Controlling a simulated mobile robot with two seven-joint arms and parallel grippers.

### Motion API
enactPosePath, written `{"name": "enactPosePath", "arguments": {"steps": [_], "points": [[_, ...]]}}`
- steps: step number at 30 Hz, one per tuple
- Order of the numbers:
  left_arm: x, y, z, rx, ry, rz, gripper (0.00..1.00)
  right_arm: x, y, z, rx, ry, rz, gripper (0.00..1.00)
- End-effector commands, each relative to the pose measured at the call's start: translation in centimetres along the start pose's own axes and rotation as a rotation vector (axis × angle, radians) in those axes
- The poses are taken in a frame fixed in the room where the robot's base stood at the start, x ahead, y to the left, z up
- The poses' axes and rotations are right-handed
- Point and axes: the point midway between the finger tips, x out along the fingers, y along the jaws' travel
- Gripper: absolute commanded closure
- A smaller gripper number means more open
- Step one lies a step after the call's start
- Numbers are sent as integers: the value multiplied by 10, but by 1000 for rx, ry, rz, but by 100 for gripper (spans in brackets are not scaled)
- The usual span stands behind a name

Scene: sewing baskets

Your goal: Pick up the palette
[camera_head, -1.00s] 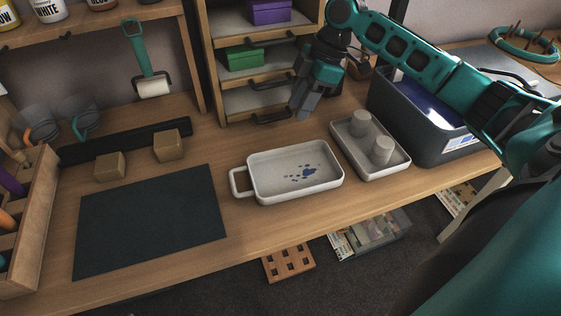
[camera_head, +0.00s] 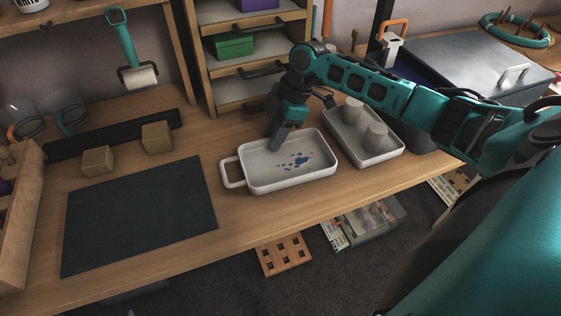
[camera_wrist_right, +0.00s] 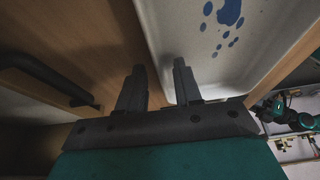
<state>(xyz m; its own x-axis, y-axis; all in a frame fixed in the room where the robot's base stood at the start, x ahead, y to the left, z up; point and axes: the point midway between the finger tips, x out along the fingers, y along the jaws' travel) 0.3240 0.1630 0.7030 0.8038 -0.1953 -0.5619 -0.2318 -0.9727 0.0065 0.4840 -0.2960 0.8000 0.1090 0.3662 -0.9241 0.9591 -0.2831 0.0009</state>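The palette (camera_head: 315,178) appears to be the white, shallow, rounded tray with blue paint spots and a loop handle at its left end. It sits flat on the wooden table. My right gripper (camera_head: 274,146) points down at its far side. In the right wrist view the gripper (camera_wrist_right: 158,80) is open, one finger over the wood and the other over the inside of the palette (camera_wrist_right: 205,65). The palette's rim runs between the fingers in that picture; I cannot tell whether they touch it. My left gripper is not in view.
A grey tray (camera_head: 387,155) with two pale cylinders stands right of the palette. A dark mat (camera_head: 140,215) and two wooden blocks (camera_head: 157,137) lie to the left. Drawers (camera_head: 251,70) rise behind. The table's front edge is close to the palette.

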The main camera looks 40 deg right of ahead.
Motion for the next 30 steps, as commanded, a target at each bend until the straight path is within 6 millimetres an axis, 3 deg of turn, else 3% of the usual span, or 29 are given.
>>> {"name": "enactPosePath", "arguments": {"steps": [4, 15, 30], "points": [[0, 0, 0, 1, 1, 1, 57, -1, 0, 0, 0, 0, 0, 67], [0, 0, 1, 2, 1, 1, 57, -1, 0, 0, 1, 0, 0, 100], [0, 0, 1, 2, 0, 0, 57, -2, 0, 0, 1, 0, 0, 100]]}}
